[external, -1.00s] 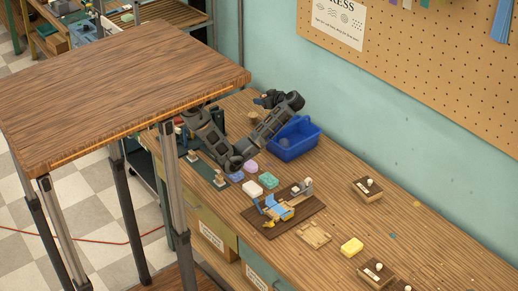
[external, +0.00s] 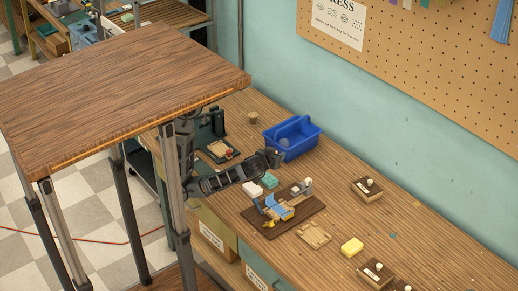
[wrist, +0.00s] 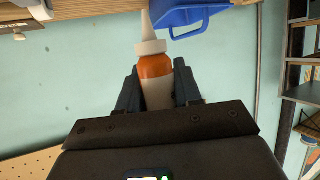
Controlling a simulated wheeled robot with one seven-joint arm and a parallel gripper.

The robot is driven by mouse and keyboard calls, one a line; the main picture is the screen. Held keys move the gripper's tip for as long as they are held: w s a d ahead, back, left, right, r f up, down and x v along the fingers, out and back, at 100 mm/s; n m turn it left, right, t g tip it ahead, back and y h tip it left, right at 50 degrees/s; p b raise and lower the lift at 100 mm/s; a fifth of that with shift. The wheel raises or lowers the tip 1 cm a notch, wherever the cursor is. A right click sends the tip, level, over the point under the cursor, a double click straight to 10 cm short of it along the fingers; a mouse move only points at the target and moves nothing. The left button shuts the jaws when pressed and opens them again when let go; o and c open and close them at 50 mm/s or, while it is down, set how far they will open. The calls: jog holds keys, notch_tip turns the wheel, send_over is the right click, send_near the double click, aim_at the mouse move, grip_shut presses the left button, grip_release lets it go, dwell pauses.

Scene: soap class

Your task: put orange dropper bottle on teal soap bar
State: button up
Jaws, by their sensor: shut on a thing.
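The orange dropper bottle (wrist: 155,68) has an orange and white body and a white pointed tip. In the wrist view my gripper (wrist: 158,88) is shut on its body, one finger on each side. The teal soap bar (external: 269,180) lies on the bench in the external view, beside a white soap bar (external: 252,188). There my gripper (external: 274,158) appears just above the teal bar in the picture; the height gap cannot be told. The bottle cannot be made out in the external view. My arm covers the bench left of the bars.
A blue caddy (external: 308,137) stands behind my gripper and also shows in the wrist view (wrist: 188,14). A dark board with a blue-and-yellow mechanism (external: 283,210) lies in front of the soap bars. A yellow bar (external: 352,247) and wooden blocks sit farther right.

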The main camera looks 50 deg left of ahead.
jog(key=s+d+m+h, duration=0.2)
jog(key=s, duration=0.2)
jog(key=p, duration=0.1)
send_over(271, 176)
jog(key=shift+t+h, duration=0.3)
jog(key=shift+t, duration=0.1)
jog(key=shift+d+f, duration=0.1)
jog(key=shift+f, duration=5.3)
jog(key=shift+f, duration=0.15)
jog(key=o, duration=1)
